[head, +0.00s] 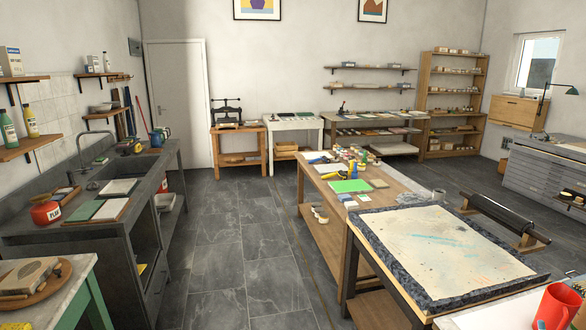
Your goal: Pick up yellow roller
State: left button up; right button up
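Neither of my grippers is in view.
A sink counter (130,185) runs along the left. The tiled floor (243,240) between them is clear.

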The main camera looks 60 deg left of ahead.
aim_at(333, 174)
jog(key=u, duration=1.95)
